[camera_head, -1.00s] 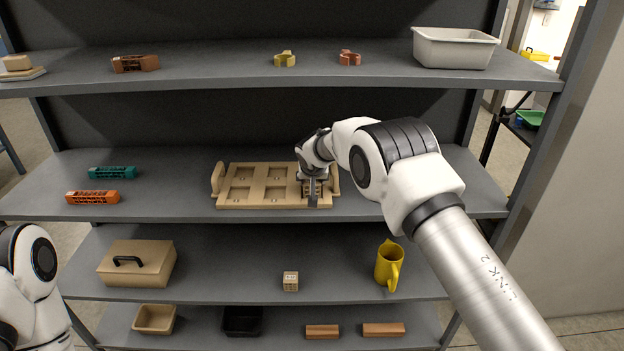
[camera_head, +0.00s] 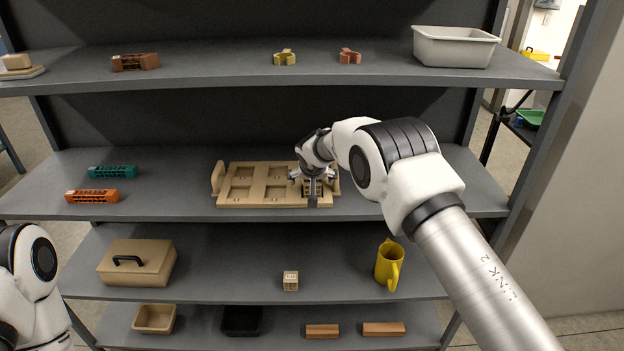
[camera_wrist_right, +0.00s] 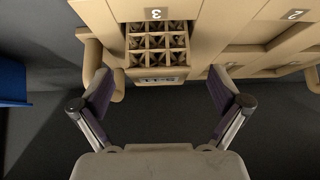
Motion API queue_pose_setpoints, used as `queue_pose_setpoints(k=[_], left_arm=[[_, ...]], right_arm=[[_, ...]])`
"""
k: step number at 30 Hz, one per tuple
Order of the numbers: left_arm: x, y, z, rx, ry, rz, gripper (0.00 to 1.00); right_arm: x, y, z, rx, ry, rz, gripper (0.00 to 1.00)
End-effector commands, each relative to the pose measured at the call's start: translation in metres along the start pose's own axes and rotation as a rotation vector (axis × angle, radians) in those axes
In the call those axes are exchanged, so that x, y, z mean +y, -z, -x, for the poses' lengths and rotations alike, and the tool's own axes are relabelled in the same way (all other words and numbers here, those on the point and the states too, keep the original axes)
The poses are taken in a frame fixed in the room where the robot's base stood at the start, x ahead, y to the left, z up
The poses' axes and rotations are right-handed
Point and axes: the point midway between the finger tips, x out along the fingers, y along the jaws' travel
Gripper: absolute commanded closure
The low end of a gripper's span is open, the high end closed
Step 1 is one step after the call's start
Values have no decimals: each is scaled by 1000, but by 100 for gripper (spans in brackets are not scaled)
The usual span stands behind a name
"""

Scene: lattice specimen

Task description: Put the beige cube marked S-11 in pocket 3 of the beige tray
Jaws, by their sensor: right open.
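The beige tray (camera_head: 232,203) lies on the middle shelf. In the right wrist view, the end of the tray (camera_wrist_right: 205,45) shows a pocket marked 3. A beige lattice cube (camera_wrist_right: 158,42) sits in that pocket, with a small label on its near face that I cannot read. It also shows in the head view (camera_head: 313,188), partly behind my gripper. My right gripper (camera_wrist_right: 158,80) is open, its fingers apart on either side of the cube with gaps. In the head view my right gripper (camera_head: 313,176) is over the tray's right end. My left gripper is out of view.
Another small beige labelled cube (camera_head: 290,281) stands on the shelf below, between a beige lidded box (camera_head: 138,270) and a yellow mug (camera_head: 389,265). Teal (camera_head: 112,172) and orange (camera_head: 92,197) blocks lie left of the tray. The shelf right of the tray is clear.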

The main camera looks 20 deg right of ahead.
Motion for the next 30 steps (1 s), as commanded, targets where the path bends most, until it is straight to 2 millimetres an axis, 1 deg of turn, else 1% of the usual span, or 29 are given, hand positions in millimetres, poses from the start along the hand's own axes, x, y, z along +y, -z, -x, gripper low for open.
queue_pose_setpoints(k=[10, 25, 30], left_arm=[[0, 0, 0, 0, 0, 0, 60], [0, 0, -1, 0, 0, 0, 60], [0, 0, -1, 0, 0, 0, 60]], right_arm=[[0, 1, 3, 0, 0, 0, 0], [0, 0, 43, 1, 0, 0, 0], [0, 0, 50, 0, 0, 0, 0]])
